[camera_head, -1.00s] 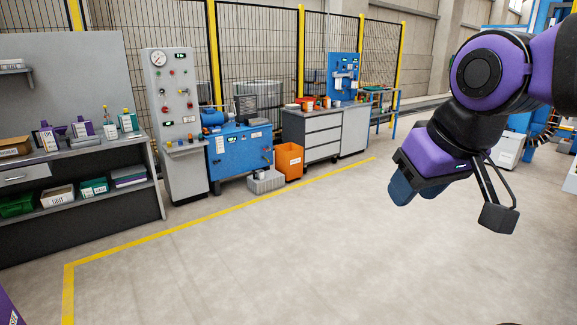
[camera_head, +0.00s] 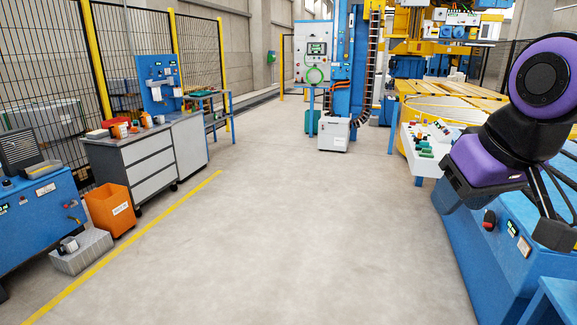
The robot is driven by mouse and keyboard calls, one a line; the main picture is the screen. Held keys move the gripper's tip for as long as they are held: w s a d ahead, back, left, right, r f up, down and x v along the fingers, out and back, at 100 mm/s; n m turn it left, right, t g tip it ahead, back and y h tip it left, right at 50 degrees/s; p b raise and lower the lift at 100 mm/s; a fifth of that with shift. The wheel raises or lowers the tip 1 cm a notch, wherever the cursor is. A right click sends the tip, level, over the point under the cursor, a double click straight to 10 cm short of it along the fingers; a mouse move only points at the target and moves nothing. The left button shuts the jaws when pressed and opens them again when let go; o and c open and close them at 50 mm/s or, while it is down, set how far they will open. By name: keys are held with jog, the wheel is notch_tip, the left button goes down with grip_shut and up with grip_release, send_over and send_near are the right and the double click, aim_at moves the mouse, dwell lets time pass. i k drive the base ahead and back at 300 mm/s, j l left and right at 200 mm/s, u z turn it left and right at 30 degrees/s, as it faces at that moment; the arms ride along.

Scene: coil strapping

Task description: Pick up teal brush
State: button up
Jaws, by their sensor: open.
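I cannot make out a teal brush for certain in the head view. Several small green and dark items (camera_head: 426,151) lie on a white-topped stand (camera_head: 409,160) at the right, too small to identify. My gripper (camera_head: 458,202) hangs open at the right, below its purple wrist housing, in front of blue machinery. Its fingers are dark and partly hidden, and I see nothing held between them.
A grey drawer cabinet (camera_head: 150,165), an orange bin (camera_head: 108,209) and a grey crate (camera_head: 82,252) stand at the left. A white box (camera_head: 333,134) stands ahead by a blue column. A blue machine (camera_head: 470,235) is close at the right. The middle floor is clear.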

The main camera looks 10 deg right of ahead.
aim_at(423, 143)
jog(key=i+l+z, duration=0.1)
jog(key=i+z, duration=0.15)
jog(key=i, duration=0.35)
jog(key=i+z, duration=0.2)
jog(key=i, duration=0.4)
jog(key=i+j+z, duration=0.25)
jog(key=i, duration=0.4)
jog(key=i+z, duration=0.35)
jog(key=i, duration=1.45)
jog(key=i+l+u, duration=0.25)
jog(key=i, duration=0.35)
jog(key=i+l+u, duration=0.3)
jog(key=i+l, duration=0.2)
